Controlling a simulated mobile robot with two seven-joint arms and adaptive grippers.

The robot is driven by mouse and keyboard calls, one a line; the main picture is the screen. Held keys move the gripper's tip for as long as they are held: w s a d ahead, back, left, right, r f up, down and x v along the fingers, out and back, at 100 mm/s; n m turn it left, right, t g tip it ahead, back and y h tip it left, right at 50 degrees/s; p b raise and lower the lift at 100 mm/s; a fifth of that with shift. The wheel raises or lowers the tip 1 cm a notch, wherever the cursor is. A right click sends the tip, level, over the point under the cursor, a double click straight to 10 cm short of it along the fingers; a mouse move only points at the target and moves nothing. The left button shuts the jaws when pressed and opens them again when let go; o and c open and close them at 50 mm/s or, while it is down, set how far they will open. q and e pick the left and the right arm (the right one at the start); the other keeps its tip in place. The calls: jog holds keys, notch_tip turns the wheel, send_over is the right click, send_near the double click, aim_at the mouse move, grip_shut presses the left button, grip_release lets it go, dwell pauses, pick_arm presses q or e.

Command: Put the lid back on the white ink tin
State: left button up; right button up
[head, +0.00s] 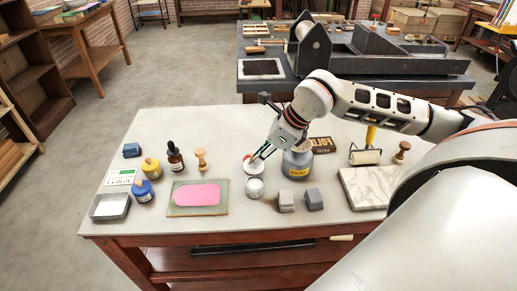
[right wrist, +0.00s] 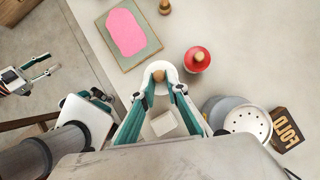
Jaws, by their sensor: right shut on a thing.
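In the right wrist view the lid (right wrist: 159,72) lies between the fingertips and mostly hides the tin. A red tin with a wooden knob (right wrist: 197,61) stands close by. My left gripper (right wrist: 48,72) is open and empty, beyond the table's edge in the right wrist view.
The pink plate (head: 184,210) lies left. Yellow (head: 151,168) and blue (head: 143,191) tins, a dropper bottle (head: 175,157) and a marble slab (head: 364,189) are farther out. The front table strip is clear.

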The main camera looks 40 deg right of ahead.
aim_at(260, 167)
pick_arm(q)
jog(key=shift+s+d, duration=0.15)
jog(key=shift+s, duration=0.15)
pick_arm(e)
jog(key=shift+s+f, duration=0.15)
jog(key=shift+s, duration=0.1)
jog(key=shift+a+f+b, duration=0.1)
jog(key=shift+f+b, duration=0.25)
jog(key=shift+f, duration=0.3)
jog(key=shift+f+b, duration=0.8)
jog(key=shift+f, duration=0.7)
jog(key=shift+f+b, duration=0.85)
jog(key=shift+f, duration=0.15)
pick_arm(q)
jog(key=f, duration=0.4)
jog(key=shift+s+f, duration=0.25)
jog(key=shift+s+f, duration=0.1)
jog(key=shift+f, duration=0.25)
jog(key=shift+s+f+b, duration=0.2)
jog(key=shift+f+b, duration=0.35)
jog(key=shift+b, duration=0.1)
pick_arm(e)
jog(key=shift+f, duration=0.2)
